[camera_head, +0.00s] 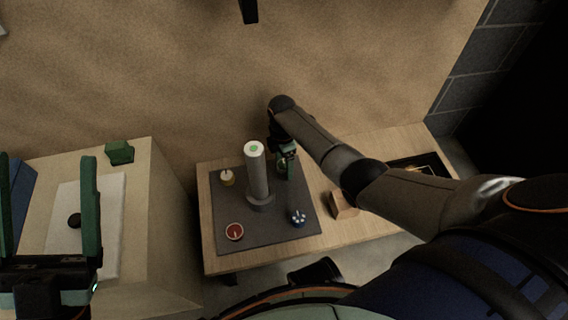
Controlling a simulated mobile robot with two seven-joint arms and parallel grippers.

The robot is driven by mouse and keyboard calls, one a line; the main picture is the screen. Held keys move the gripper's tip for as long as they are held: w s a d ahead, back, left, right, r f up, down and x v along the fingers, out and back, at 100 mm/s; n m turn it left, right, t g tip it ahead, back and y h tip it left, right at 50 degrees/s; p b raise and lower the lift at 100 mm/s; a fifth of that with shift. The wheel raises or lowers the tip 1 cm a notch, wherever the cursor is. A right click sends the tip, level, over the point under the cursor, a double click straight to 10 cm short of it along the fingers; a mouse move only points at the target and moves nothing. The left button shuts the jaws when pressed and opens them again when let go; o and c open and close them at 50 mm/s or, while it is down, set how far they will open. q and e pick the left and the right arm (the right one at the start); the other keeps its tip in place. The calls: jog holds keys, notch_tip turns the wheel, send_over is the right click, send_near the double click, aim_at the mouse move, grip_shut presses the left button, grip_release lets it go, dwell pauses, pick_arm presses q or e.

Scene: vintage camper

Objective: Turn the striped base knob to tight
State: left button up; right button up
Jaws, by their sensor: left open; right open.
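A grey mat (285,235) lies on a wooden table. On it stands a tall pale cylinder (257,175) with a green spot on top and a round grey base (260,200). Around it are a small cream-topped round piece (227,177), a red-faced round piece (235,232) and a blue piece with white spots (298,219). I cannot tell which part is the striped base knob. My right gripper (287,168) is open, pointing down just right of the cylinder, partly hiding something under it. My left gripper (47,158) is open and empty, far left, over another surface.
A cardboard-coloured box (342,205) and a dark tray (425,165) are on the table's right side, partly behind my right arm. At left, a pale counter holds a green block (119,152), a white sheet (110,235) and a dark round item (74,220).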

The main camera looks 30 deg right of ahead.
grip_shut()
dwell(0.7)
